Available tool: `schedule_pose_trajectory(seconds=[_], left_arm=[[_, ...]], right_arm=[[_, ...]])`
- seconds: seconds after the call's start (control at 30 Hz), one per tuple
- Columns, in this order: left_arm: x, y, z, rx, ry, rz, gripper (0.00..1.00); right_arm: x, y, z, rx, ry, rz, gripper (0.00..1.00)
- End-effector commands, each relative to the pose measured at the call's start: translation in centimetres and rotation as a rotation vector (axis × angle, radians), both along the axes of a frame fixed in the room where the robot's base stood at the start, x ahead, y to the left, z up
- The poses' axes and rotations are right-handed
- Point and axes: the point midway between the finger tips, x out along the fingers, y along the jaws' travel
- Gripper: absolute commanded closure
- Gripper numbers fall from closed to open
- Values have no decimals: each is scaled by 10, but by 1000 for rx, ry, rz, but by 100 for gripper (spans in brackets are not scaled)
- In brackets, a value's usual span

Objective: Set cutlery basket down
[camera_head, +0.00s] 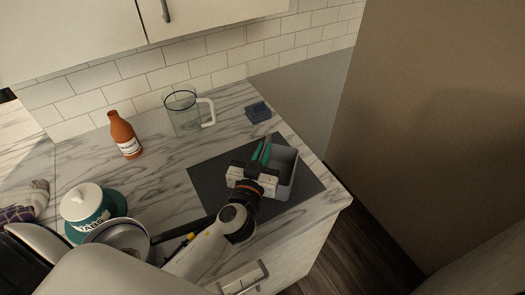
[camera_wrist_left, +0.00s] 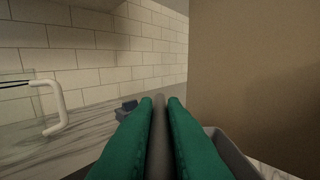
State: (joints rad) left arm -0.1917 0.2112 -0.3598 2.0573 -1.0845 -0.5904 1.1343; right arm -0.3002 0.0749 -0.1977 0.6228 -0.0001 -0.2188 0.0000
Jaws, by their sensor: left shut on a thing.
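The grey cutlery basket (camera_head: 288,172) is over the dark mat (camera_head: 215,178) near the counter's right end. It looks upright. I cannot tell whether its bottom touches the mat. My left gripper (camera_head: 263,151) has its green fingers shut on the basket's wall on its left side. In the left wrist view the fingers (camera_wrist_left: 159,115) pinch a thin grey strip of wall, and the basket's rim (camera_wrist_left: 235,155) shows at the lower right. The gripper body hides part of the basket. My right gripper is not in view.
A clear pitcher (camera_head: 186,118) with a white handle, an orange bottle (camera_head: 125,136) and a small dark blue item (camera_head: 258,112) stand behind. A teal jar (camera_head: 88,210) with a white lid and a pan (camera_head: 118,238) are at left. The counter ends just right of the mat.

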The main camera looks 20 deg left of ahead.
Motion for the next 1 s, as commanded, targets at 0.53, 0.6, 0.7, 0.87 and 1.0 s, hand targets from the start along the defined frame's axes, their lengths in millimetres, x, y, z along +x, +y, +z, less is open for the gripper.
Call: schedule_pose_trajectory(seconds=[0.53,0.6,0.7,0.87,1.0], left_arm=[[0,0,-3,0,-2,0,85],[0,0,-3,0,-1,0,73],[0,0,-3,0,-1,0,64],[0,0,-3,0,-1,0,64],[-4,-1,-5,0,1,0,64]], right_arm=[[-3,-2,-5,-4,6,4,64],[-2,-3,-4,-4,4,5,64],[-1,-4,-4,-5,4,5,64],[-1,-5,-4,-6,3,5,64],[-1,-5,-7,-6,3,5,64]])
